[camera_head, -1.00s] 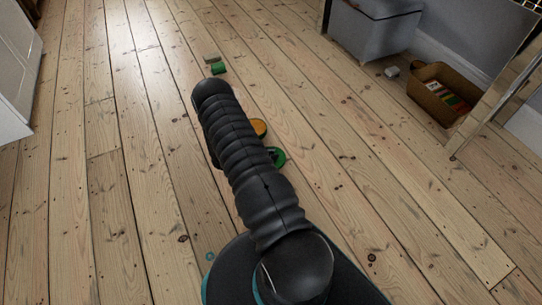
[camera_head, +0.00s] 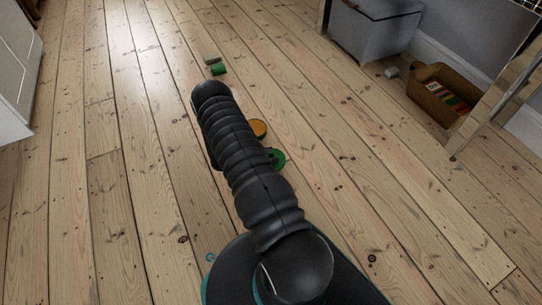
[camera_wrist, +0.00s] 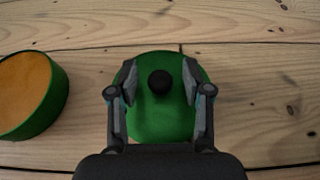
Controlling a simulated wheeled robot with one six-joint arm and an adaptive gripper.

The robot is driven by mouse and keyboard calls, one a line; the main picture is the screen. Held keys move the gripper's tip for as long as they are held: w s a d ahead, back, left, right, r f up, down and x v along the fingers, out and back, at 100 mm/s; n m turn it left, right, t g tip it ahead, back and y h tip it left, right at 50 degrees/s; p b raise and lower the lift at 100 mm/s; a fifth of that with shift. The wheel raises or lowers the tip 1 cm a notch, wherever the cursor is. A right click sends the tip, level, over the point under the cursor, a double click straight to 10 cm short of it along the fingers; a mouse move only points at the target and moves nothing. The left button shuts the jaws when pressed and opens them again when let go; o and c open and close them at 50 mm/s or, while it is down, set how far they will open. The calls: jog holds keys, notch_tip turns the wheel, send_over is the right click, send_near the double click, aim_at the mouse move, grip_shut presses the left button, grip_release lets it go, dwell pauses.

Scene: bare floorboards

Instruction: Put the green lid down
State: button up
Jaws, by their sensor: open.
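The green lid (camera_wrist: 160,118) is round with a black knob (camera_wrist: 160,82) on top. In the wrist view it lies flat between and below the fingers of my gripper (camera_wrist: 160,93). The fingers are open, spread to either side of the knob with a gap on each side. In the head view only the right part of the lid (camera_head: 279,158) shows. My arm hides the rest of it and the gripper there.
A green block (camera_head: 218,69) and a grey-beige block (camera_head: 211,59) lie farther off. A brown basket (camera_head: 436,97) stands at right. Bare floorboards surround them.

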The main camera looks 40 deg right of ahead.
jog(key=p+v, duration=0.1)
jog(key=v, duration=1)
jog(key=shift+a, duration=0.1)
jog(key=shift+a+r, duration=0.2)
jog(key=s+a+r+m+y, duration=0.2)
jog(key=a+r+m+y, duration=0.15)
jog(key=r, duration=1.15)
jog(key=s+a+r+m+y, duration=0.1)
jog(key=a+r+m+y, duration=0.3)
jog(key=r, duration=1.1)
jog(key=s+a+r+m+t+y, duration=0.2)
jog(key=s+a+r+m+t, duration=0.2)
jog(key=s+r, duration=0.5)
jog(key=s+a+r+m+t+y, duration=0.3)
jog(key=s+a+r, duration=0.6)
jog(key=s, duration=0.3)
jog(key=shift+r+m+t, duration=0.35)
jog(key=shift+r+t, duration=0.3)
jog(key=shift+t, duration=0.25)
